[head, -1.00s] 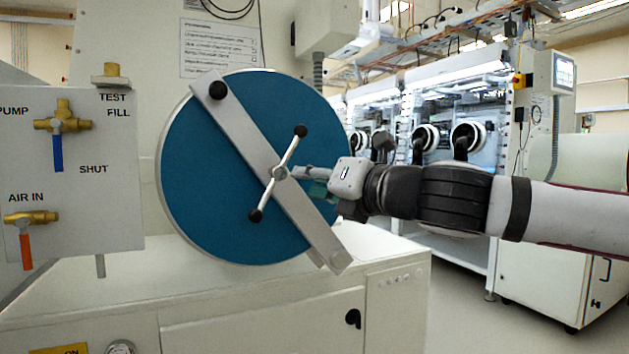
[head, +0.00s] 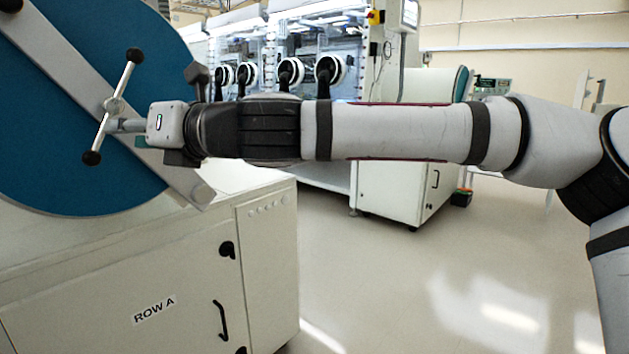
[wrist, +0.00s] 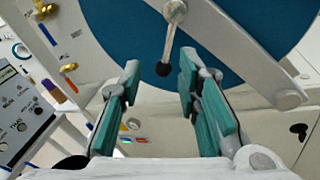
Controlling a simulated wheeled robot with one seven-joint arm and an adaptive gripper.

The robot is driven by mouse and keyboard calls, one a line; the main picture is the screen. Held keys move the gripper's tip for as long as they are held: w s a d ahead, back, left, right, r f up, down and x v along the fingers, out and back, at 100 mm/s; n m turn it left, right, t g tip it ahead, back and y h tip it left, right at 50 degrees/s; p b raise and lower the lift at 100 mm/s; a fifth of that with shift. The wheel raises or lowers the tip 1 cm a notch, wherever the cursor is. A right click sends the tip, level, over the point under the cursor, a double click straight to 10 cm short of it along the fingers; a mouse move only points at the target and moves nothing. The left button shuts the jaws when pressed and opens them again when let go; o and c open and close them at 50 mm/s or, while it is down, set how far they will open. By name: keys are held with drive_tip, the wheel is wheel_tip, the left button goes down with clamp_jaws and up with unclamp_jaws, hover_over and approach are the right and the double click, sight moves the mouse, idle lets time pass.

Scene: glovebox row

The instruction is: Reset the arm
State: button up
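My gripper (head: 126,126) is at the front of the blue round door (head: 85,150), near the hub of its T-bar handle (head: 125,75). In the wrist view the two teal-padded fingers of my gripper (wrist: 158,68) stand apart with nothing held between them. One rod of the handle (wrist: 169,38), ending in a black knob, shows ahead, between and beyond the fingertips. In the head view I cannot tell whether the fingers touch the handle. My arm stretches level from the right side to the door.
A grey clamp bar (head: 70,75) crosses the door. The white cabinet (head: 150,270) marked ROW A stands below it. A valve panel (wrist: 70,35) is at the left in the wrist view. Gloveboxes (head: 305,60) stand behind. The floor (head: 420,290) at right is clear.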

drive_tip(key=s+d+f+n+g+h, duration=0.1)
drive_tip(key=s+f+n+g+h, duration=0.2)
drive_tip(key=f+n, duration=0.55)
drive_tip(key=s+d+f+n+g+h, duration=0.1)
drive_tip(key=s+f+n+h, duration=0.35)
drive_tip(key=f, duration=0.75)
drive_tip(key=s+d+f+n+h, duration=0.2)
drive_tip(key=d+f+n+h, duration=0.15)
drive_tip(key=d, duration=0.65)
drive_tip(key=s+d+f+n+h, duration=0.1)
drive_tip(key=d+f+n+h, duration=0.3)
drive_tip(key=d, duration=0.6)
drive_tip(key=s+d+r+n+g+h, duration=0.1)
drive_tip(key=s+d+r+n, duration=0.15)
drive_tip(key=s+d, duration=0.9)
drive_tip(key=s+d+r+n+g, duration=0.1)
drive_tip(key=s+d+r+n, duration=0.15)
drive_tip(key=s+d, duration=0.9)
drive_tip(key=w+d+r+t+p, duration=0.2)
drive_tip(key=r+p, duration=1.1)
drive_tip(key=w+d+r+t+p, duration=0.1)
drive_tip(key=d+r+t+p, duration=0.1)
drive_tip(key=r+p, duration=1.1)
drive_tip(key=shift+w+r, duration=0.35)
drive_tip(key=shift+w, duration=0.05)
